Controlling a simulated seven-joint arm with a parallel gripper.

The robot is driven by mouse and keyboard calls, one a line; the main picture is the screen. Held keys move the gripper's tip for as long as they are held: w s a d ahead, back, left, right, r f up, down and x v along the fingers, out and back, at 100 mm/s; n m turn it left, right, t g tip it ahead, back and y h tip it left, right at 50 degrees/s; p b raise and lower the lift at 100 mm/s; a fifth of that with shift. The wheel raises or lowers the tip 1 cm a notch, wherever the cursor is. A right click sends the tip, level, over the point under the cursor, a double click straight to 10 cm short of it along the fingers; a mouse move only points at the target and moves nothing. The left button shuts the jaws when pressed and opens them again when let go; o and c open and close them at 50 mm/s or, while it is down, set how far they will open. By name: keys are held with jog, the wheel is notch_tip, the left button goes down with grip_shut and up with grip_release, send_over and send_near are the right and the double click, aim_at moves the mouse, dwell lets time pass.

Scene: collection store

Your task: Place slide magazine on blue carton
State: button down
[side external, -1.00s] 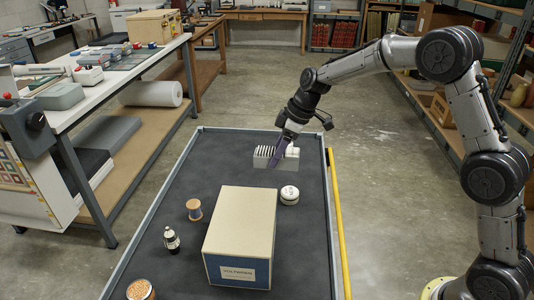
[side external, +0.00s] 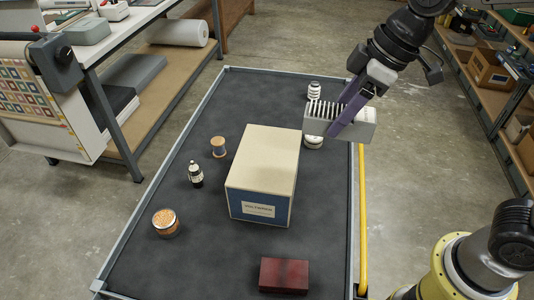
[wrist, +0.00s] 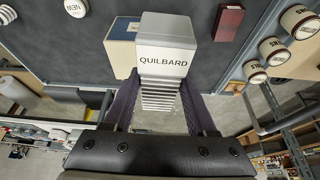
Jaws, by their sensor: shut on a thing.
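The slide magazine (side external: 357,124) is a light grey box with a row of dark slots along its top. My gripper (side external: 347,120), with purple fingers, is shut on it and holds it in the air. In the wrist view the magazine (wrist: 166,40) reads QUILBARD, with its ribbed length between the fingers. The blue carton (side external: 260,207) has a beige lid and blue sides with a white label; it stands on the dark table top. The magazine is at the carton's upper right in the side view. The carton (wrist: 121,52) is partly hidden behind the magazine in the wrist view.
A striped white jar (side external: 314,90) and a white tin (side external: 313,142), partly hidden, stand near the magazine. A spool (side external: 218,147), a dark bottle (side external: 195,174) and a jar of orange bits (side external: 166,223) are left of the carton. A dark red box (side external: 284,275) lies in front. The carton lid is bare.

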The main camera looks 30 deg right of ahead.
jog(key=shift+s+a+r, duration=0.2)
jog(key=shift+a+r, duration=0.2)
jog(key=shift+w+a+f, duration=0.1)
jog(key=shift+w+a, duration=0.15)
jog(key=w+a+f, duration=0.1)
jog(key=w+f, duration=0.2)
jog(key=w+a+f, duration=0.2)
jog(key=w+f, duration=0.1)
jog(key=w, duration=0.1)
jog(key=w+a+f, duration=0.2)
jog(key=w+f, duration=0.1)
jog(key=w, duration=0.1)
jog(key=shift+w+a, duration=0.2)
jog(key=shift+a, duration=0.05)
jog(key=shift+w+a+f, duration=0.1)
jog(key=shift+w+f, duration=0.05)
jog(key=shift+f, duration=0.8)
jog(key=shift+w+f, duration=0.15)
jog(key=shift+f, duration=0.75)
jog(key=shift+f, duration=0.2)
jog(key=shift+c, duration=1)
grip_release()
